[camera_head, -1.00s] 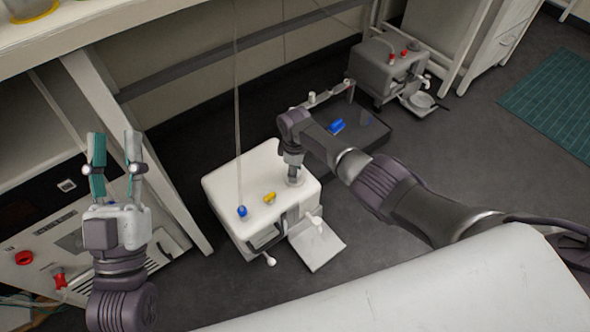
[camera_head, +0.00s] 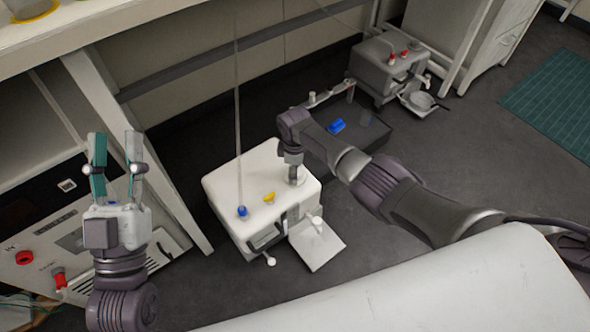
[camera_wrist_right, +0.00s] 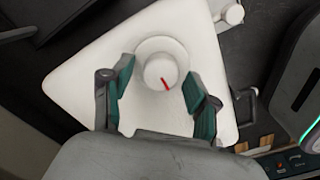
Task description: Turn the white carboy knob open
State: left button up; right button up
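The white carboy (camera_head: 235,187) stands on the floor in the middle of the head view, with a blue cap (camera_head: 242,211) and a yellow piece (camera_head: 269,197) on top. Its white knob (camera_wrist_right: 160,70), with a red mark, shows in the right wrist view on a round white base. My right gripper (camera_wrist_right: 157,88) is open, with a teal-padded finger on each side of the knob and visible gaps to it. In the head view my right wrist hides most of the knob. My left gripper (camera_head: 116,150) is open and empty, pointing up at the left.
A white tray (camera_head: 318,248) sticks out at the carboy's front. A thin tube (camera_head: 237,100) rises from its top. A dark box with a blue piece (camera_head: 337,125) lies behind my right arm. A grey carboy (camera_head: 372,75) stands farther back. A bench leg (camera_head: 135,150) stands left of the white carboy.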

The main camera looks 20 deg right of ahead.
dwell(0.3)
notch_tip(320, 180, up, 12)
dwell(0.5)
dwell(0.3)
